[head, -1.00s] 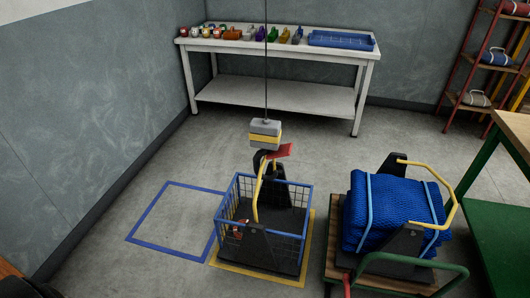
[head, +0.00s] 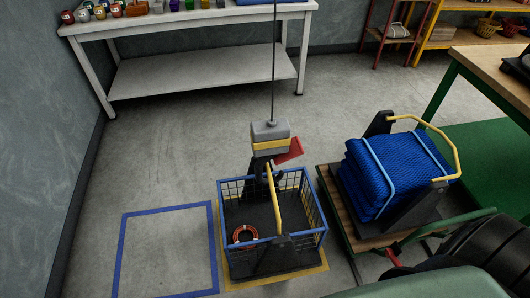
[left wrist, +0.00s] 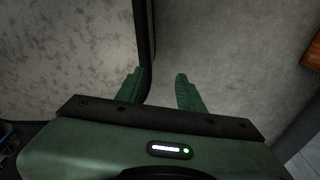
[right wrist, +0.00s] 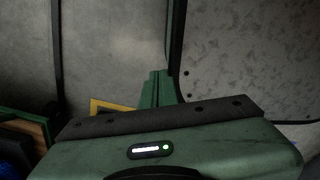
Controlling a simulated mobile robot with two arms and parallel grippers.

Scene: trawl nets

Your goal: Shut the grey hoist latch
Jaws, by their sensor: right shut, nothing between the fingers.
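The hoist block (head: 270,137), grey with a yellow band, hangs on a thin cable. Under it is a dark hook (head: 262,165), partly hidden. A red flap (head: 290,151) sticks out to the right of the hook, looking swung open. A blue-rimmed basket (head: 314,232) stands below; its yellow handle (head: 276,200) rises to the hook. I cannot tell whether the handle sits inside the hook. My left gripper (left wrist: 158,84) is open and empty. My right gripper (right wrist: 157,82) is shut and empty. Neither gripper shows in the head view; both are away from the hoist.
The basket holds an orange ring (head: 245,236) and stands on a yellow floor outline (head: 302,275). An empty blue outline (head: 122,240) is to its left. A cart (head: 335,215) with blue netting (head: 395,170) stands at the right. A white table (head: 185,35) is behind.

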